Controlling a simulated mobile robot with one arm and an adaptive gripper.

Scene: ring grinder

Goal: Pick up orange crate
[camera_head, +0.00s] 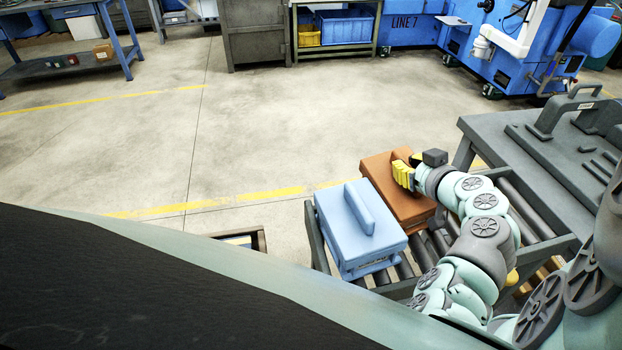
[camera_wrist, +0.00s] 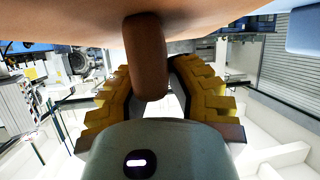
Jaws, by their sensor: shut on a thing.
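The orange crate (camera_head: 398,198) is a brownish-orange box on the roller conveyor, just right of the light blue crate (camera_head: 361,226). My gripper (camera_head: 403,172) is at the top of the orange crate, with its yellow fingers over it. In the wrist view, the yellow fingers (camera_wrist: 160,92) stand on both sides of the crate's upright brown handle (camera_wrist: 147,60) and are closed on it. The crate's underside of the lid face (camera_wrist: 75,22) fills the top of that view. The arm hides part of the crate's right side.
The blue crate stands close beside the orange one. A grey bench (camera_head: 490,130) with a handled grey case (camera_head: 565,110) is at the right. Conveyor rollers (camera_head: 430,245) show around the crates. Open floor (camera_head: 260,130) with a yellow line lies beyond.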

